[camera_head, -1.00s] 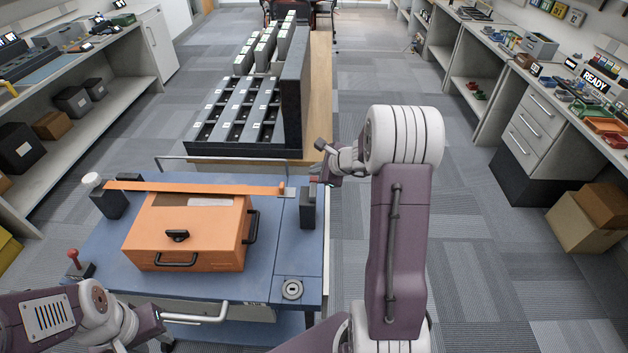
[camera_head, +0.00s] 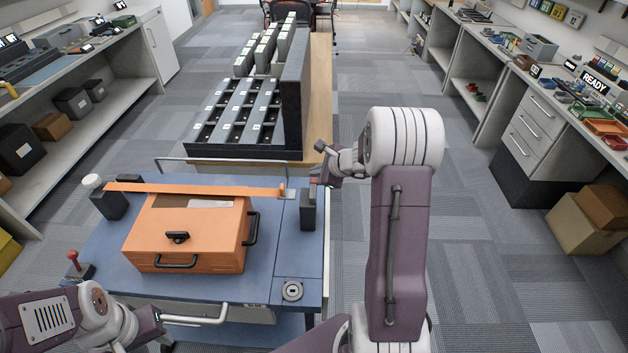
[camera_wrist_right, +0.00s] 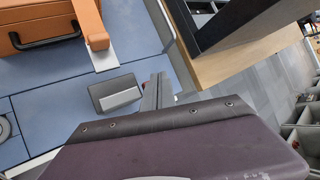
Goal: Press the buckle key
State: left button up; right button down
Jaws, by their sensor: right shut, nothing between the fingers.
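An orange case (camera_head: 195,235) with black handles sits on the blue cart top (camera_head: 265,265). An orange strap (camera_head: 190,188) runs across it to a pale metal plate (camera_head: 289,193). Right of the plate stands a dark block (camera_head: 308,210) with a small red part (camera_head: 313,181) at its top; I cannot tell whether this is the buckle key. My right gripper (camera_head: 321,179) is shut and empty beside the block's top. In the right wrist view its fingers (camera_wrist_right: 156,92) are together, right of the block (camera_wrist_right: 117,94). My left gripper (camera_head: 158,325) is by the cart's front rail; its jaws are unclear.
A red-knobbed lever (camera_head: 73,259) and a white-topped dark post (camera_head: 107,198) stand on the cart's left side. A rack of dark trays (camera_head: 235,110) is behind the cart. Open carpet (camera_head: 490,260) lies to the right.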

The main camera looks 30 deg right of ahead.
aim_at(316, 182)
dwell(0.7)
jog(key=shift+f+b, duration=0.4)
jog(key=shift+b, duration=0.2)
jog(key=shift+f+b, duration=0.55)
jog(key=shift+b, duration=0.1)
dwell(0.4)
jog(key=shift+r, duration=0.1)
jog(key=shift+r+p, duration=0.8)
jog(key=shift+r, duration=0.05)
notch_tip(316, 182, up, 5)
jog(key=p, duration=0.4)
jog(key=shift+r, duration=0.1)
